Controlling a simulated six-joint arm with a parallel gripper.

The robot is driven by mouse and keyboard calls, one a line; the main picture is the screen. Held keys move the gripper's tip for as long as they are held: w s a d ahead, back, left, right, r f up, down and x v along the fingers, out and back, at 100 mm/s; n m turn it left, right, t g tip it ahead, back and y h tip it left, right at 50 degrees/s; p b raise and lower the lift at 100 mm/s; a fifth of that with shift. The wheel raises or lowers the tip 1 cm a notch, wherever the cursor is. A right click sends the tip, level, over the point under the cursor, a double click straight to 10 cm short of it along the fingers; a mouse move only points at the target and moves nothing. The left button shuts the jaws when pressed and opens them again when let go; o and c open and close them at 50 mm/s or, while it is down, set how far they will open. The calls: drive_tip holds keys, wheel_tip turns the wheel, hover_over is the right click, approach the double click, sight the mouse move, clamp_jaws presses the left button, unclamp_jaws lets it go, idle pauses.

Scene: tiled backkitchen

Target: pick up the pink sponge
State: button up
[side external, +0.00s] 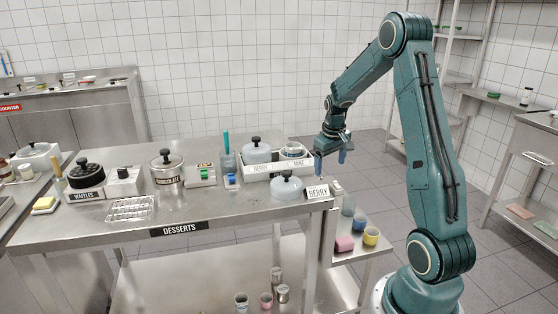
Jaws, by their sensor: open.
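The gripper and the sponge are far from touching.
The steel counter (100,228) carries a grey lidded pot (286,188), the BERRY sign (317,192) and a white tray (262,171). A blue cup (360,221) stands behind the yellow one. A flat pink item (520,210) lies on the right rack.

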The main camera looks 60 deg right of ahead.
drive_tip(key=s+d+f+g+y, duration=0.1)
drive_tip(key=s+d+f, duration=0.1)
drive_tip(key=f, duration=0.6)
drive_tip(key=s+d+f+m+g+y, duration=0.1)
drive_tip(key=s+d+f+y, duration=0.1)
drive_tip(key=f, duration=0.7)
drive_tip(key=shift+s+d+f, duration=0.25)
drive_tip(key=shift+s+d, duration=0.2)
drive_tip(key=shift+s, duration=0.65)
drive_tip(key=shift+f, duration=0.1)
hover_over(345, 240)
drive_tip(key=f, duration=0.6)
drive_tip(key=w+f, duration=0.1)
drive_tip(key=f, duration=0.2)
drive_tip(key=shift+d, duration=0.25)
drive_tip(key=shift+s+f, duration=0.1)
drive_tip(key=shift+f, duration=0.5)
drive_tip(key=shift+s+a+f, duration=0.1)
drive_tip(key=shift+s+f, duration=0.05)
drive_tip(key=shift+f, duration=1.1)
drive_tip(key=shift+s+a+f, duration=0.1)
drive_tip(key=shift+s+f, duration=0.05)
drive_tip(key=shift+f, duration=1.1)
